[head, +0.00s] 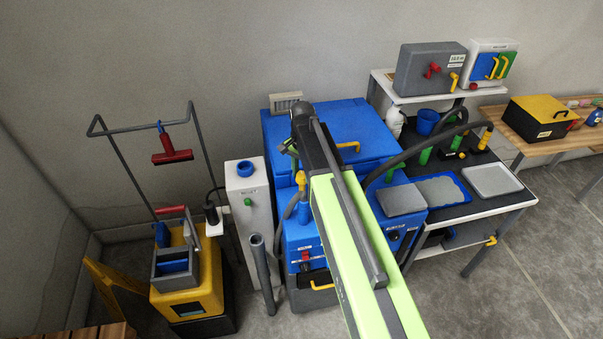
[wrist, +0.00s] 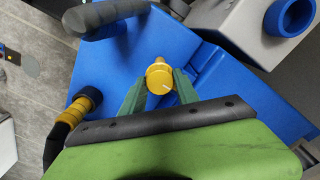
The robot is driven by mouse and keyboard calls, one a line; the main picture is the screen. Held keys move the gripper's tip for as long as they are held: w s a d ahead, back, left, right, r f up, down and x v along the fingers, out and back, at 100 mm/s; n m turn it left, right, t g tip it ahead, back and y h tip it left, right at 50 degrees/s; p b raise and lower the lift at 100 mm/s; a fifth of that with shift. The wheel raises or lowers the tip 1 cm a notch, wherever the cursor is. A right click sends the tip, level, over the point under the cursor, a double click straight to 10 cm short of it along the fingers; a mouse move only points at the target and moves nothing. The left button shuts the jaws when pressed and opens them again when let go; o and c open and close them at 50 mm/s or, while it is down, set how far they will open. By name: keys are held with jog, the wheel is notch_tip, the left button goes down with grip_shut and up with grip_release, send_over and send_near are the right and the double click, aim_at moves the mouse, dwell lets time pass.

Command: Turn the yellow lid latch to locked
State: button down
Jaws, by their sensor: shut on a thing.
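The yellow lid latch (wrist: 159,77) is a round yellow knob with a pale line on its face, seen in the wrist view on a blue part of the machine. My gripper (wrist: 160,88) has its green fingers on both sides of the knob and is shut on it. In the head view a yellow knob (head: 302,181) stands on the blue machine (head: 305,236), left of my arm. My fingers are mostly hidden there behind my own arm. The blue lid (head: 360,130) lies closed, with a yellow handle (head: 348,146) on it.
A white box with a blue ring (head: 245,168) stands close left of the machine. A black hose (head: 415,150) curves over the right side. A yellow bucket cart (head: 187,280) is further left. Trays (head: 438,190) lie on the bench at right.

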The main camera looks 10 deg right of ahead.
jog(key=c, duration=0.9)
grip_release()
jog(key=shift+r, duration=0.1)
notch_tip(320, 180, up, 17)
jog(key=p, duration=1.7)
jog(key=shift+r, duration=0.1)
